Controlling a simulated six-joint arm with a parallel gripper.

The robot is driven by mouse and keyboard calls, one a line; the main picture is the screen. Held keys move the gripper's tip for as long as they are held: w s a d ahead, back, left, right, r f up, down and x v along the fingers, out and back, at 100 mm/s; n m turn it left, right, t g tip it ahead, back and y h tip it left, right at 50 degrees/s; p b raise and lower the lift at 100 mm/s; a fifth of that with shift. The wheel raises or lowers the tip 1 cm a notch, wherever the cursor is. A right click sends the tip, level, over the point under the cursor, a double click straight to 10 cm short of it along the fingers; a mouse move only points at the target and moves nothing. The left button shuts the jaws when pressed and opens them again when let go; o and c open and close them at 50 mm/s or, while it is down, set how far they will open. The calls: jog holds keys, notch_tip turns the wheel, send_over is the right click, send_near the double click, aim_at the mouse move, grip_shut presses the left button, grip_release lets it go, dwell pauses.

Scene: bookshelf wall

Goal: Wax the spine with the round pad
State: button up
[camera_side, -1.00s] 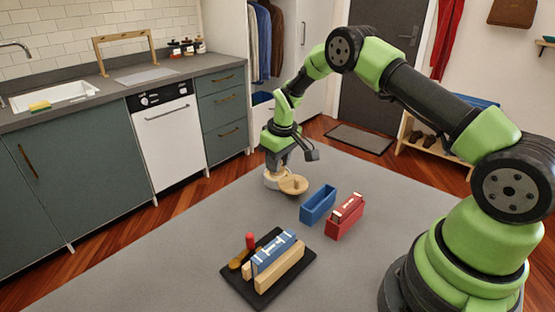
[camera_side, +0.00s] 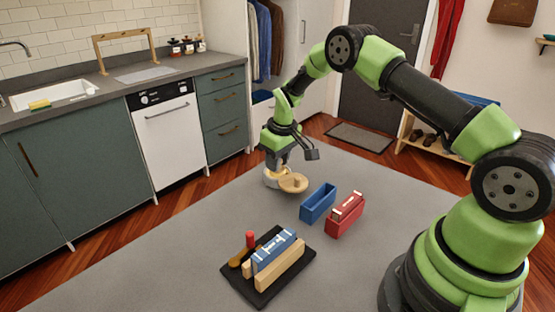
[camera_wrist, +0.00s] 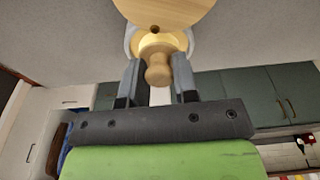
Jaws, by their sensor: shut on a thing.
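My gripper (camera_wrist: 157,85) is over the far part of the table, its fingers on either side of a wooden knob. The knob belongs to the round pad (camera_wrist: 158,68), which points away from the wrist. Just beyond it are a pale round tin (camera_wrist: 130,42) with yellow inside and a light wooden disc (camera_wrist: 168,8); the disc also shows in the side view (camera_side: 293,183). Whether the pad touches the tin is unclear. The blue book (camera_side: 274,252), its spine up with white marks, stands between wooden boards (camera_side: 284,268) on a black base (camera_side: 262,293).
A red-topped brush or tool (camera_side: 249,241) lies beside the boards on the black base. An open blue box (camera_side: 317,205) and a red box (camera_side: 346,212) with something in it stand between the gripper and my arm's base. The grey table (camera_side: 170,265) is clear at left.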

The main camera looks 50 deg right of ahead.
jog(key=shift+r, duration=3.5)
jog(key=shift+a, duration=0.1)
